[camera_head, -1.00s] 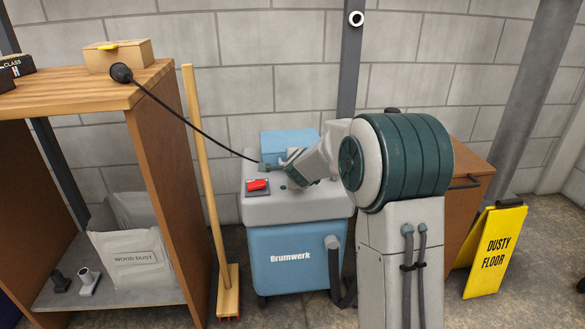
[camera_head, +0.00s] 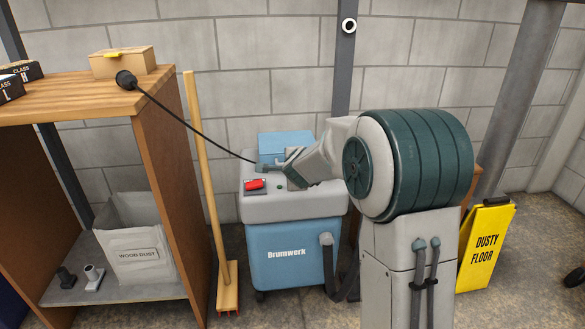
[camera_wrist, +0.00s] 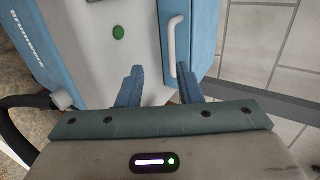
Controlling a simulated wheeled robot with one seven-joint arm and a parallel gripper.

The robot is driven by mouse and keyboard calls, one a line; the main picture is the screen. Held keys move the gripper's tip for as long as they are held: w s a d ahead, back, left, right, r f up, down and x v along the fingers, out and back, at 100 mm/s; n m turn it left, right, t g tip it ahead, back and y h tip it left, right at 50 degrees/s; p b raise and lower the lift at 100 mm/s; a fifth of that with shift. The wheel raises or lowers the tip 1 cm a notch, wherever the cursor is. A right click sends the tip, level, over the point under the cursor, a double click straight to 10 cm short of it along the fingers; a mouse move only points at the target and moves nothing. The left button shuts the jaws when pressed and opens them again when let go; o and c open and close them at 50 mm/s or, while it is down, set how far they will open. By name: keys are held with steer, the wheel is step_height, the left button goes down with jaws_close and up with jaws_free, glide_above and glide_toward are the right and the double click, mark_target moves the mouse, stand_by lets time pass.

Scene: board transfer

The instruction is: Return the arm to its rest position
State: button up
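My arm reaches across the picture in the head view to the blue and grey Brumwerk machine (camera_head: 290,252). My gripper (camera_head: 264,166) is over the machine's grey top, near the red switch (camera_head: 255,184) and in front of the blue box-shaped part (camera_head: 287,145). In the wrist view my gripper (camera_wrist: 160,78) has its two blue fingers apart with nothing between them. Beyond them are the grey top with a green button (camera_wrist: 119,32) and a white handle (camera_wrist: 174,45) on a blue face. I cannot tell whether the fingers touch the machine.
At left stands a wooden shelf unit (camera_head: 150,150) with a cardboard box (camera_head: 122,63) and a black plug (camera_head: 125,79) whose cable runs toward the machine. A broom (camera_head: 205,170) leans between them. A yellow sign (camera_head: 486,245) stands right of my arm.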

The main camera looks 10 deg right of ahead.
steer(key=s+a+r+n+g+y+p, duration=0.1)
steer(key=s+a+r+n+g+p, duration=0.1)
steer(key=s+r+n+p, duration=0.55)
steer(key=s+a+r+n+g+y+p, duration=0.1)
steer(key=s+a+r+n+y+p, duration=0.15)
steer(key=s+r+p, duration=0.9)
steer(key=s+d+r+n+g+h+p, duration=0.1)
steer(key=s+r+n+p, duration=0.3)
steer(key=s+r+p, duration=0.5)
steer(key=s+d+r+n+g+h+p, duration=0.2)
steer(key=s+d+r+n+g+p, duration=0.2)
steer(key=s+r+p, duration=0.6)
steer(key=shift+s+d+r+g+p, duration=0.3)
steer(key=shift+s+p, duration=0.3)
steer(key=shift+p, duration=0.3)
